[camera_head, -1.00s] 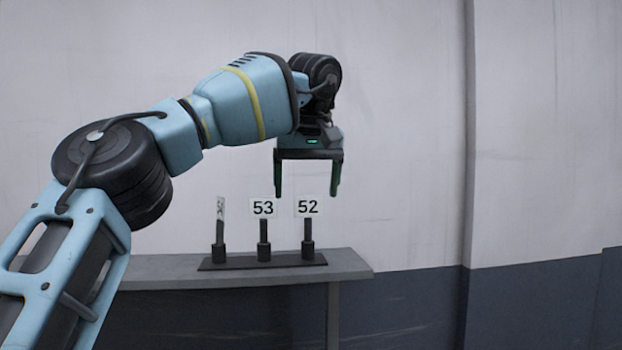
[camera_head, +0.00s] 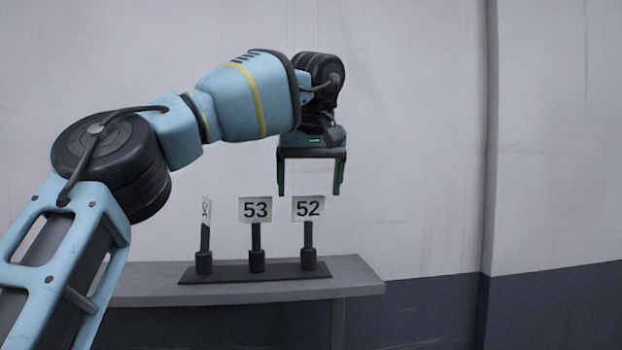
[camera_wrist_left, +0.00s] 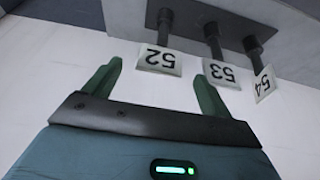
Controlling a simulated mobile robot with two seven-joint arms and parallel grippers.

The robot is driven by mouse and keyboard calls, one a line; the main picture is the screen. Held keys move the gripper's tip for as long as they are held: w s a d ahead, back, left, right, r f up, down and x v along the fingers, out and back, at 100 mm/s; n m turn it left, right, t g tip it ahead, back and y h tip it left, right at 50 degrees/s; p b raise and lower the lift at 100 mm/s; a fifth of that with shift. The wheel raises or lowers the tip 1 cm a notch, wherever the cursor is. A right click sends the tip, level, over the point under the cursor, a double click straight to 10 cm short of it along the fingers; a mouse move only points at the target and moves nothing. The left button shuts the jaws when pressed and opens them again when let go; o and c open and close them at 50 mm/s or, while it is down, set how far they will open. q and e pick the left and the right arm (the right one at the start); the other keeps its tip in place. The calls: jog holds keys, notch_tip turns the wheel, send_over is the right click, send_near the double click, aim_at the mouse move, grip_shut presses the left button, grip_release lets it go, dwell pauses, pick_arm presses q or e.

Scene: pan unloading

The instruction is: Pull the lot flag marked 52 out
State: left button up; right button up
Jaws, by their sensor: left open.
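The flag marked 52 (camera_head: 308,208) is a white card on a dark stem, upright in the right-hand socket of a dark base (camera_head: 228,273). It also shows upside down in the left wrist view (camera_wrist_left: 159,60), beyond and between the fingertips. My left gripper (camera_head: 310,193) is open and empty, pointing down. In the head view its fingertips appear just above the 52 card, one to each side. Nothing is between the fingers. My right gripper is not in view.
The flag marked 53 (camera_head: 256,209) stands just left of 52. A third flag (camera_head: 206,211), turned nearly edge-on, is further left; it reads 54 in the left wrist view (camera_wrist_left: 264,84). The base sits on a grey table (camera_head: 355,275) before a wall.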

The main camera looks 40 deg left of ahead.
aim_at(308, 201)
pick_arm(q)
jog(key=x, duration=0.5)
jog(key=shift+x, duration=0.95)
jog(key=shift+c, duration=0.4)
jog(key=shift+r, duration=0.1)
jog(key=c, duration=1.1)
jog(key=shift+o, duration=0.2)
jog(key=shift+r, duration=0.45)
jog(key=shift+r, duration=0.2)
